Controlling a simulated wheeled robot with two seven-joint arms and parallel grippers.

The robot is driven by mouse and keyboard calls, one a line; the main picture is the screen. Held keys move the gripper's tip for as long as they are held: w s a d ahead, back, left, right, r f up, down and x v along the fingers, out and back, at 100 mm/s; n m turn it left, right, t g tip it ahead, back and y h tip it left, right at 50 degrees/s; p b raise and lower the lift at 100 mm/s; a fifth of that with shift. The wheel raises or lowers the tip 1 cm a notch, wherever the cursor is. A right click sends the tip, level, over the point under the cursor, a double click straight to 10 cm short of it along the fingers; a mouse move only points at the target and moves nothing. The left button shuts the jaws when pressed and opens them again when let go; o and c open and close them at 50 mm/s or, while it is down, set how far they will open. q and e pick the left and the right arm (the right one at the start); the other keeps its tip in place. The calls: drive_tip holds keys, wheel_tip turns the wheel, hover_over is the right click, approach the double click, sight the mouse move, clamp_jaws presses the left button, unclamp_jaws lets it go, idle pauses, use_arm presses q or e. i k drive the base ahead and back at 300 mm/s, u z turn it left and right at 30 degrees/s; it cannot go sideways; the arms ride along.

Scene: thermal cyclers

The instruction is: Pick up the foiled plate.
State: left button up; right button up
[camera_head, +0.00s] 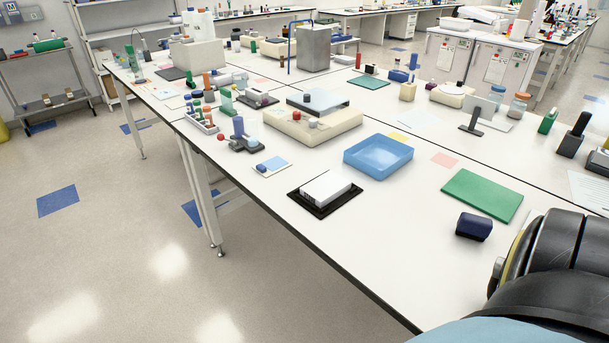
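A pale, box-like plate (327,187) with a light top sits on a black mat or tray (301,203) near the front edge of the white bench. It looks like the foiled plate, but I cannot make out the foil clearly at this size. Nothing touches it from above. Neither of my grippers is in view. Only a dark, rounded part of my own arm shows at the lower right, well apart from the plate.
A blue tray (405,151) stands behind and right of the plate. A green mat (483,196) and a dark blue block (474,226) lie farther right. A beige device (290,125) is behind. The bench (390,245) is bare in front of the block.

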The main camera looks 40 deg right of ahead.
sight(322, 189)
drive_tip(key=i, duration=2.95)
drive_tip(key=z, duration=4.15)
